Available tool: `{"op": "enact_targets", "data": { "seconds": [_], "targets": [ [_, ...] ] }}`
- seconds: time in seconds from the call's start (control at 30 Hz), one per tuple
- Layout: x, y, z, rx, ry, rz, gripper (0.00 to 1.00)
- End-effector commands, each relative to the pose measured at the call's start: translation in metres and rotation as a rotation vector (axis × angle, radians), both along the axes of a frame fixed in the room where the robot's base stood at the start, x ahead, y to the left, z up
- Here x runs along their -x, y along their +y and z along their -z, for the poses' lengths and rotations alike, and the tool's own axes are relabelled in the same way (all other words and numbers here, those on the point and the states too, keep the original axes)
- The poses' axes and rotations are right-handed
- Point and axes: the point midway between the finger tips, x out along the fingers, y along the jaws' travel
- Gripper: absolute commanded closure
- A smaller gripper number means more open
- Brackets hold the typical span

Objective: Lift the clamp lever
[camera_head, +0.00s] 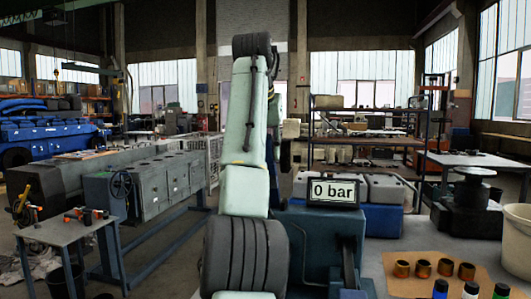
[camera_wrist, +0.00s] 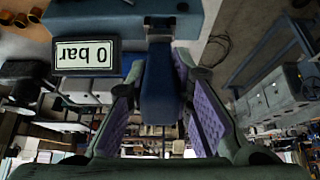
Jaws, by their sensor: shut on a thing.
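The clamp lever (camera_wrist: 160,95) appears in the wrist view as a dark blue bar running down the middle from the blue machine (camera_wrist: 120,18). My gripper (camera_wrist: 158,72) has its two purple-padded fingers on either side of this bar and is shut on it. In the head view my arm covers the gripper and the lever, so neither shows clearly there. The blue machine (camera_head: 302,235) stands just right of my arm. Its display (camera_head: 334,192) reads 0 bar, and the same display (camera_wrist: 87,56) shows upside down in the wrist view.
A workbench at the right carries a brown mat (camera_head: 415,287) with several copper-coloured rings, bottles and a white bucket (camera_head: 517,240). Shelves (camera_head: 365,135) stand behind.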

Motion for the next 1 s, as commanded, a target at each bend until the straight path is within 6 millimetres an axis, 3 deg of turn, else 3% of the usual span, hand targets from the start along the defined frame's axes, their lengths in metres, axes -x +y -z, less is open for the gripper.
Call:
{"op": "enact_targets", "data": {
  "seconds": [0.6,0.63,0.9,1.0],
  "targets": [
    [0.0030,-0.0019,-0.0024,-0.004,0.014,0.001,1.00],
    [0.0030,-0.0019,-0.0024,-0.004,0.015,0.001,0.78],
    [0.0033,-0.0012,-0.0019,-0.005,0.017,-0.001,0.59],
    [0.0033,-0.0011,-0.0018,-0.005,0.017,-0.001,0.59]
  ]
}}
